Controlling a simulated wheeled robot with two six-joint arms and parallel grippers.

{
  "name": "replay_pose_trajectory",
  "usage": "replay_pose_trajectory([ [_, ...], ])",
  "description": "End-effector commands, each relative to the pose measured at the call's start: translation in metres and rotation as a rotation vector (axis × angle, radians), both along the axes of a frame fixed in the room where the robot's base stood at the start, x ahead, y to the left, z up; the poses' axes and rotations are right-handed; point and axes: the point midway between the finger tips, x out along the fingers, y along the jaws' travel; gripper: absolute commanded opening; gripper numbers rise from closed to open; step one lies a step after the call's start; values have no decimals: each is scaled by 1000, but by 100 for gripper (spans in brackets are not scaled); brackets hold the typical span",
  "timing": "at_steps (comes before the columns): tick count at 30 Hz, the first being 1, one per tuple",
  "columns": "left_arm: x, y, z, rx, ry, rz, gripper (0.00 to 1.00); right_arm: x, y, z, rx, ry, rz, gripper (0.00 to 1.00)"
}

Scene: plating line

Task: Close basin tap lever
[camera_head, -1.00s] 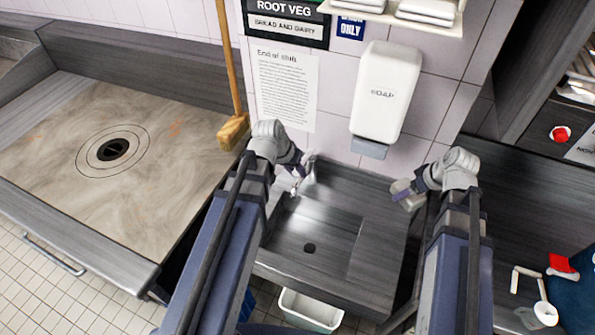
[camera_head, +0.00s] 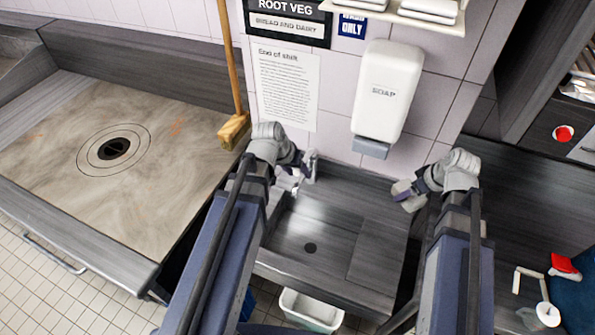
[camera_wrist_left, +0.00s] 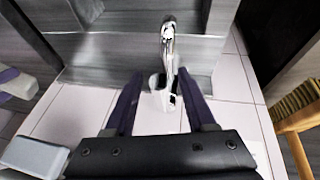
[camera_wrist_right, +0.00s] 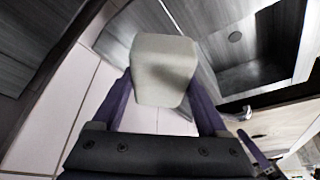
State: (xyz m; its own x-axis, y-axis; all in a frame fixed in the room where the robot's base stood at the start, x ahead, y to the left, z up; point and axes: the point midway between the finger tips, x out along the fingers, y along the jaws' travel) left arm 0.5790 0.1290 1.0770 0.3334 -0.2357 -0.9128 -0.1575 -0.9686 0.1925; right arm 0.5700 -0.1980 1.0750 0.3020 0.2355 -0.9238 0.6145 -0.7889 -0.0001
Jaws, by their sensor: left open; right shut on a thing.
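The chrome basin tap (camera_wrist_left: 167,55) stands at the back of the dark sink basin (camera_head: 335,225), near its left rear corner. In the left wrist view it lies between the two fingers of my left gripper (camera_wrist_left: 160,80), which is open with gaps on both sides. I cannot clearly separate the lever from the tap body. In the head view my left gripper (camera_head: 303,178) is at the tap and partly covers it. My right gripper (camera_wrist_right: 160,85) is shut on a pale beige block (camera_wrist_right: 163,68), held above the right side of the basin.
A white soap dispenser (camera_head: 387,92) hangs on the tiled wall above the basin. A broom (camera_head: 233,130) leans at the left, beside a worktop (camera_head: 60,140) with a round drain. A pale bin (camera_head: 310,312) stands below the basin. The basin's middle is clear.

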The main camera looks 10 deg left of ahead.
Motion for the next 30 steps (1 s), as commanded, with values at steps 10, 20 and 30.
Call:
replay_pose_trajectory([
  [10, -9, 6, 27, -1, 0, 2, 56, 0, 0, 27, 0, 0, 0, 32],
  [20, -27, 18, 78, 0, 0, 1, 56, 0, 0, 78, 0, 0, 0, 32],
  [30, -40, 28, 110, 0, 1, 0, 56, 0, 0, 110, 0, 0, 0, 32],
])
